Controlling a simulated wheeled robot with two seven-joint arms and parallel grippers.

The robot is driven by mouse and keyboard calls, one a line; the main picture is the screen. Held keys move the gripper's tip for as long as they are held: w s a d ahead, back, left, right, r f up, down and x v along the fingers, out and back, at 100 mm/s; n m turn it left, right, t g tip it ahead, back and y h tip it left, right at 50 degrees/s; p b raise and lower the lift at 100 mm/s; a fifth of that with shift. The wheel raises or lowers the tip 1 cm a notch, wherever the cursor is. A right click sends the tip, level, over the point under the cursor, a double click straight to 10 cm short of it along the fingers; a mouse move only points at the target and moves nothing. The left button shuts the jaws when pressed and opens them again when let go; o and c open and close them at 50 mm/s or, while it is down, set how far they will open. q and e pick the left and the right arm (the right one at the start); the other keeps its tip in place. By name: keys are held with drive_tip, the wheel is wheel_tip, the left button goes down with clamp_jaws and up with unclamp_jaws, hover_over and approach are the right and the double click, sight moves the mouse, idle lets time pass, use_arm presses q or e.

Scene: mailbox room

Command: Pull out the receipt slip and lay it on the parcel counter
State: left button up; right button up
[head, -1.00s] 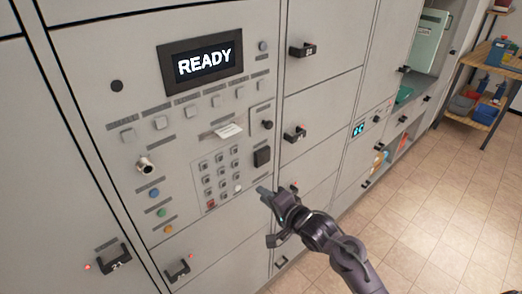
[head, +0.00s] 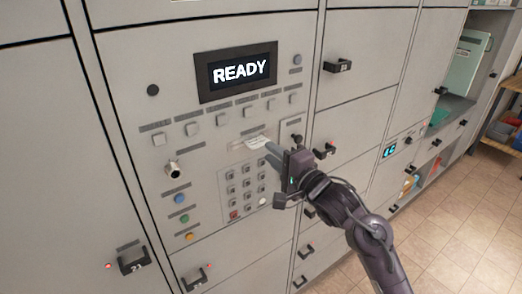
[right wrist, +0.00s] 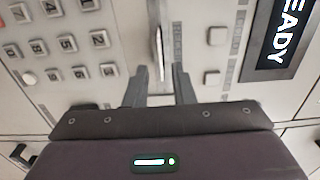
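The white receipt slip (head: 257,142) sticks out of a slot in the panel, below the READY screen (head: 237,71) and above the keypad. My right gripper (head: 270,153) is close to the slip, just right of and below it. In the right wrist view the slip (right wrist: 159,40) shows edge-on, beyond the fingertips and roughly in line with the gap between them. A grey ledge (head: 453,110) in a recess at the right may be the parcel counter; I cannot be sure. My left gripper is not in view.
The keypad (head: 246,189) lies below the slip, and a row of square buttons (head: 226,119) above it. Locker doors with black handles (head: 337,67) stand to the right. Tiled floor (head: 455,215) is open at the lower right.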

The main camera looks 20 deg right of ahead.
sight(261, 144)
drive_tip(key=shift+p+x, duration=0.6)
drive_tip(key=shift+x, duration=2.35)
clamp_jaws()
drive_tip(key=shift+s, duration=0.1)
drive_tip(key=p+v, duration=0.4)
drive_tip(key=v, duration=0.5)
